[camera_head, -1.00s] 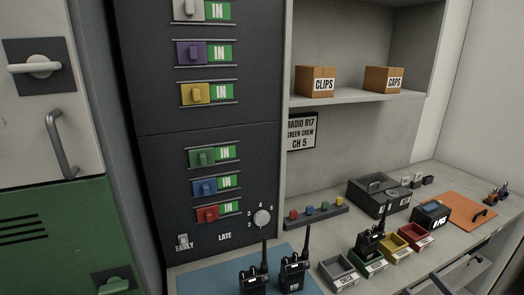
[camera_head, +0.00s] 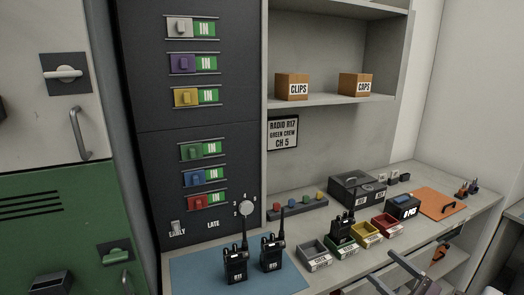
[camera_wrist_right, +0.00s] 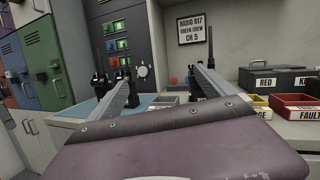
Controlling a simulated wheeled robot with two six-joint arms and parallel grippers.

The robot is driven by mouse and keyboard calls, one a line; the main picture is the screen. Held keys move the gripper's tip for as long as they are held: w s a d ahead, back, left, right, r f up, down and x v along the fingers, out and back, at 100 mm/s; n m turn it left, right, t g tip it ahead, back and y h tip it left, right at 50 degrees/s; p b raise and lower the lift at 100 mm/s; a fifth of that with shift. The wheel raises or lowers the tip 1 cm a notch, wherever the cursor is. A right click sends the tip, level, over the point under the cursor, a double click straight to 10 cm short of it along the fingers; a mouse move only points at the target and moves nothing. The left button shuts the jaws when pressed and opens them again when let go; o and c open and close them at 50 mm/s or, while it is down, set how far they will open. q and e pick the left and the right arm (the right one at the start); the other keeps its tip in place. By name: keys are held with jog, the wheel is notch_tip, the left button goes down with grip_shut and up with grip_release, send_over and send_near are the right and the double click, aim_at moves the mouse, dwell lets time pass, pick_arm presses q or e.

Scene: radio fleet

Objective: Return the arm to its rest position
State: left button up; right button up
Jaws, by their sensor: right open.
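My right gripper (camera_head: 383,266) is at the lower right of the head view, in front of the counter, with its two grey fingers apart. In the right wrist view the fingers (camera_wrist_right: 166,82) point towards the counter, spread, with nothing held between them. Two black radios, a left one (camera_head: 235,264) and a right one (camera_head: 271,252), stand upright on the blue mat (camera_head: 196,273). A third radio (camera_head: 342,226) stands upright at the green tray (camera_head: 341,251). My left gripper does not show.
A grey tray (camera_head: 315,262), yellow tray (camera_head: 367,236) and red tray (camera_head: 387,225) line the counter. Behind are a dark box (camera_head: 357,187) and an orange mat (camera_head: 440,204). A dark panel (camera_head: 150,150) with sliders and a green locker (camera_head: 60,215) stand left.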

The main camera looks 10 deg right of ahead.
jog(key=w+a+r+n+g+y, duration=0.1)
jog(key=a+r+n+g+y, duration=0.25)
jog(key=a, duration=0.55)
jog(key=w+a+r+n+g+y, duration=0.1)
jog(key=a+r+n+g+y, duration=0.3)
jog(key=a, duration=0.6)
jog(key=s+a+f+n+g+h, duration=0.2)
jog(key=s+a+n+g, duration=0.15)
jog(key=a, duration=0.35)
jog(key=s+a+f+n+g+h, duration=0.1)
jog(key=s+a+n+g, duration=0.15)
jog(key=a+g, duration=0.35)
jog(key=s+a+f+n+g+h, duration=0.1)
jog(key=s+f+n+g+h, duration=0.1)
jog(key=s+f+n+h, duration=0.45)
jog(key=s+a+f+n+g+h, duration=0.1)
jog(key=s+f+n+g+h, duration=0.15)
jog(key=s, duration=0.75)
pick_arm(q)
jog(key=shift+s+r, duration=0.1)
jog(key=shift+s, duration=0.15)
pick_arm(e)
jog(key=w+d+f+n+t+h, duration=0.4)
jog(key=d+f+n+t+h, duration=0.1)
jog(key=d, duration=0.5)
jog(key=shift+w+f+n+h, duration=0.15)
jog(key=shift+f+n+h, duration=0.25)
jog(key=shift+h, duration=0.25)
